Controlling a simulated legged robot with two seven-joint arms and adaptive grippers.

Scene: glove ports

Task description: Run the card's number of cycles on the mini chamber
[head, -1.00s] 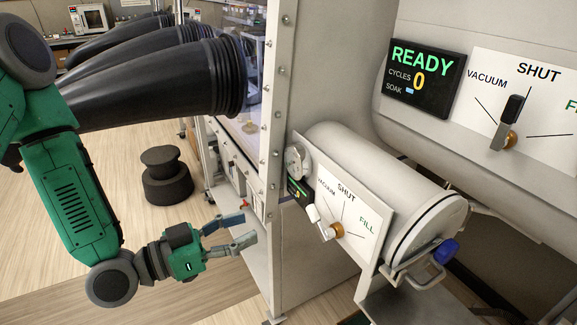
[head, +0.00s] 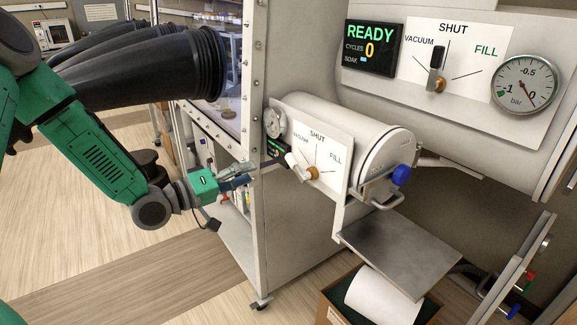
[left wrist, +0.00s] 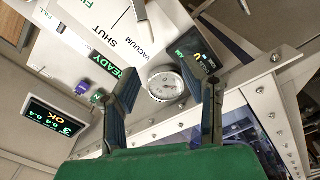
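The mini chamber (head: 340,125) is a white cylinder with a blue-knobbed door clamp (head: 401,174). Its panel (head: 335,180) reads VACUUM, SHUT and FILL. The white lever (head: 297,165) leans up-left, on the VACUUM side. A round gauge (head: 275,122) and small dark display (head: 279,151) sit at the panel's left; the gauge also shows in the left wrist view (left wrist: 166,84). My left gripper (head: 248,175) is left of the lever, apart from it. In the left wrist view its fingers (left wrist: 165,92) are spread and empty. My right gripper is out of view. I cannot identify the card.
The large chamber's display (head: 373,47) reads READY, CYCLES 0; its black lever (head: 437,68) stands at SHUT beside a large gauge (head: 525,84). Black glove sleeves (head: 150,65) jut out above my left arm. A metal shelf (head: 400,250) is below the mini chamber. A lit readout (left wrist: 52,117) shows OK.

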